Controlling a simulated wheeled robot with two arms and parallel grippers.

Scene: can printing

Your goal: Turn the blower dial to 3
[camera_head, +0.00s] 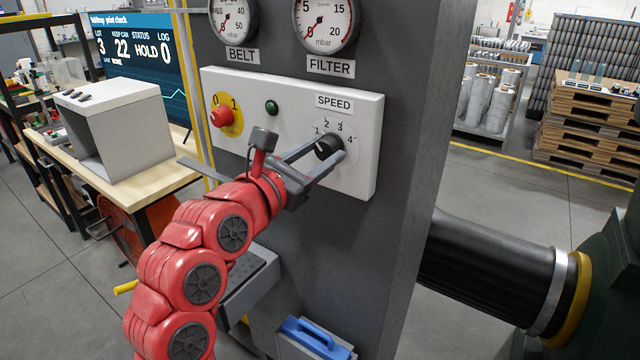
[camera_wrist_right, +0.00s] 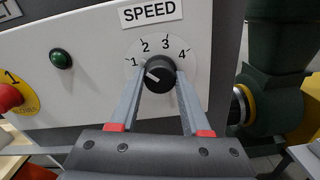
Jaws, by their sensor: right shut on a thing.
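The black blower dial (camera_head: 328,146) sits on the white control panel (camera_head: 362,184) under the SPEED label (camera_head: 334,102), with numbers 1 to 4 around its upper side. It also shows in the right wrist view (camera_wrist_right: 161,72), where its white pointer mark lies on the left side of the knob, towards the 1. My right gripper (camera_head: 328,148) reaches the panel from the left and front. Its two fingers (camera_wrist_right: 162,78) are shut on the dial, one on either side of it. My left gripper is not in view.
A red knob (camera_head: 221,116) on a yellow plate and a green button (camera_head: 271,107) are left of the dial. Two gauges (camera_head: 325,22) hang above. A black duct (camera_head: 485,262) leaves the grey cabinet at right. A table (camera_head: 165,185) with a grey box stands at left.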

